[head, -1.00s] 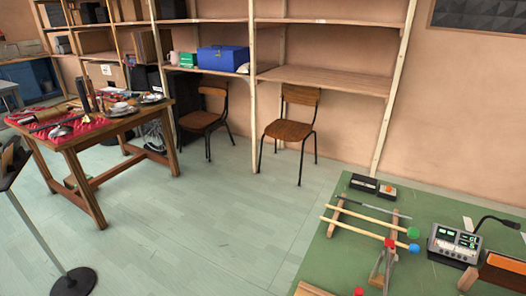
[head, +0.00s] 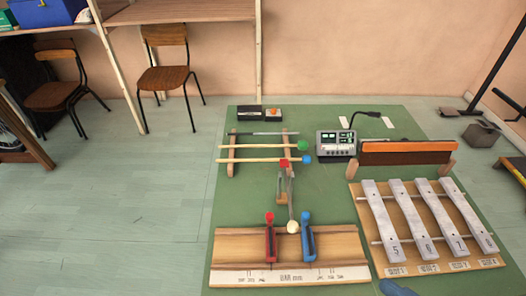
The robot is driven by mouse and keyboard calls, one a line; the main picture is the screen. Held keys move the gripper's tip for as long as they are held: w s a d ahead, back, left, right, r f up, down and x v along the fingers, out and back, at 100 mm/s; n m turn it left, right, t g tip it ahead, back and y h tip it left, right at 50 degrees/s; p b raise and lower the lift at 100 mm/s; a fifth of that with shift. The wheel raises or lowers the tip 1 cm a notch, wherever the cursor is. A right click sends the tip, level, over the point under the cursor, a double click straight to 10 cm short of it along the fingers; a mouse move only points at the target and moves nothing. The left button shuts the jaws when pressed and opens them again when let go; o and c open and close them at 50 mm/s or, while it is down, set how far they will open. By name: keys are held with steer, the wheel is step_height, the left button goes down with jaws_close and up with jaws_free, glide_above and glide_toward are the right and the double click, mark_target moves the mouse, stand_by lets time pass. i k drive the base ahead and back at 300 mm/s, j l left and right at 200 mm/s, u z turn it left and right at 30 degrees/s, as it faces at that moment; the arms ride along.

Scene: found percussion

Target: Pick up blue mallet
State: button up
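The blue mallet (head: 307,160) lies on a wooden rack (head: 232,160) on the green mat (head: 310,200) in the head view. Its pale stick runs left from a round blue head. A mallet with a green head (head: 302,145) lies parallel just behind it, and a thin dark rod (head: 262,134) lies behind that. A red block (head: 284,163) is close to the blue mallet's stick, left of its head. My gripper is not in view.
A wooden board with red (head: 270,240) and blue (head: 307,240) upright pieces stands in front. Numbered grey bars (head: 400,220) are at right, a grey electronic device (head: 336,143) behind. Chairs (head: 165,75) stand at back left. The floor left of the mat is clear.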

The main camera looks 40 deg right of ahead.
mark_target(307, 159)
steer(key=i+j+z, duration=0.15)
steer(key=j, duration=0.15)
steer(key=i+j+z, duration=0.15)
steer(key=j, duration=0.2)
steer(key=i+j+z, duration=0.15)
steer(key=j, duration=0.15)
steer(key=j+z, duration=0.1)
steer(key=j, duration=0.25)
steer(key=i, duration=0.05)
